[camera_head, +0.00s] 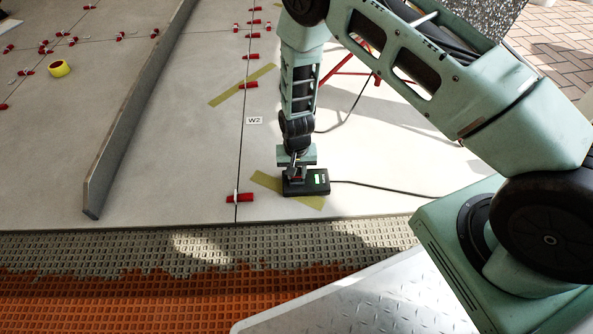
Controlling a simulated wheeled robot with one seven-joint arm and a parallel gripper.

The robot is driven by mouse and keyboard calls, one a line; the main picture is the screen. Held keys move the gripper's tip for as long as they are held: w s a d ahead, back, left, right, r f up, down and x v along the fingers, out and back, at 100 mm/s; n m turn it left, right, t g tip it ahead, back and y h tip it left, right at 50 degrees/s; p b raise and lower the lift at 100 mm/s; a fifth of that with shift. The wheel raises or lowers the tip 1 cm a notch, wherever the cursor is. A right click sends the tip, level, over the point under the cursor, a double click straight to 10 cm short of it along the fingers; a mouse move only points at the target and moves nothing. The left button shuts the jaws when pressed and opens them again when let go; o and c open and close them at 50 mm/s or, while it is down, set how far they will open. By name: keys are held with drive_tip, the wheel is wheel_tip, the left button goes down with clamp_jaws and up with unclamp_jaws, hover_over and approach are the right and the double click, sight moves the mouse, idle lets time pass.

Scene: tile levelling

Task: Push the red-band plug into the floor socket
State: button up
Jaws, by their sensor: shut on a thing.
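My gripper (294,165) points down over a flat black box (320,184), which looks like the floor socket. The box has a small green light or display on top and lies on a pale tile near the tiled floor's front edge. My gripper is shut on a small dark thing with a bit of red (297,175), seemingly the red-band plug, at the left half of the box. The fingers hide most of the plug. I cannot tell whether it is above the box, touching it or inside it.
A black cable (390,188) runs right from the box. Yellow-green tape strips (265,180) lie under and behind it. Red levelling wedges (240,198) line the joint to the left. A long metal straightedge (130,120) and a yellow tape roll (59,68) lie further left.

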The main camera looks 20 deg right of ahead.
drive_tip(key=o, duration=1.1)
drive_tip(key=shift+c, duration=0.2)
wheel_tip(320, 180, up, 17)
drive_tip(key=p, duration=0.9)
drive_tip(key=shift+r, duration=0.2)
